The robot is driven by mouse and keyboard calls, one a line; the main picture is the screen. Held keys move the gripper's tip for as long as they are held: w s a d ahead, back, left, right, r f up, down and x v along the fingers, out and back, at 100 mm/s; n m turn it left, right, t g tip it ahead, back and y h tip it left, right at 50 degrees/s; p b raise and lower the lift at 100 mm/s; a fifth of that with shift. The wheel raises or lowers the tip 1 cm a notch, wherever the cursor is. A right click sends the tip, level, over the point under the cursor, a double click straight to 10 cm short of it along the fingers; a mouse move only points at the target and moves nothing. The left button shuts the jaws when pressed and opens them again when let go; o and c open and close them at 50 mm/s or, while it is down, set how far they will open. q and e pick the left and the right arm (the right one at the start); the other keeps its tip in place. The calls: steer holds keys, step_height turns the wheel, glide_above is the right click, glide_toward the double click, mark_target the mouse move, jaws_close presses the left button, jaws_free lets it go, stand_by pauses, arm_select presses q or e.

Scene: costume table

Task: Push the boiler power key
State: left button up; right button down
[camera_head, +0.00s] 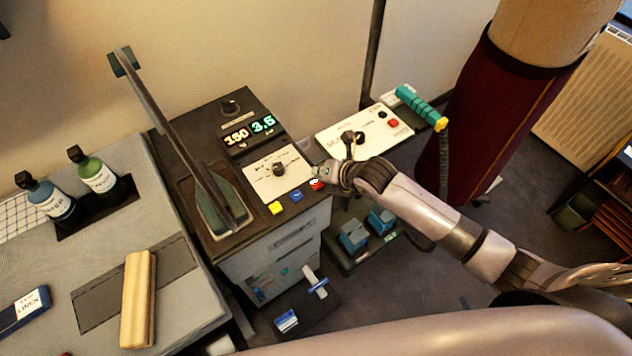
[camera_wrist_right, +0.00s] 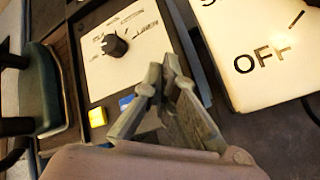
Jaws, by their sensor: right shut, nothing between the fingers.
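A row of small keys sits on the front edge of the dark control unit (camera_head: 225,110): a yellow key (camera_head: 276,208), a blue key (camera_head: 296,196) and a red key (camera_head: 317,184) with a white mark. I cannot read which one is the boiler power key. My right gripper (camera_head: 322,175) is shut and empty, with its tips right at the red key; I cannot tell whether they touch. In the right wrist view, the shut fingers (camera_wrist_right: 160,85) cover the red key's place, beside the blue key (camera_wrist_right: 127,103) and yellow key (camera_wrist_right: 97,117). My left gripper is out of view.
A white dial panel (camera_head: 262,179) and a lit display (camera_head: 250,131) lie behind the keys. A white control box (camera_head: 345,133) with a teal-handled tool (camera_head: 420,106) stands to the right.

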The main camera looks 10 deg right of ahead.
mark_target(320, 182)
steer(key=shift+f, duration=0.1)
stand_by(0.4)
steer(key=shift+f, duration=0.35)
steer(key=shift+f+b, duration=0.45)
steer(key=shift+f, duration=0.05)
stand_by(0.6)
steer(key=shift+r+p, duration=1)
step_height(320, 182, up, 6)
steer(key=p, duration=0.5)
steer(key=shift+p, duration=0.3)
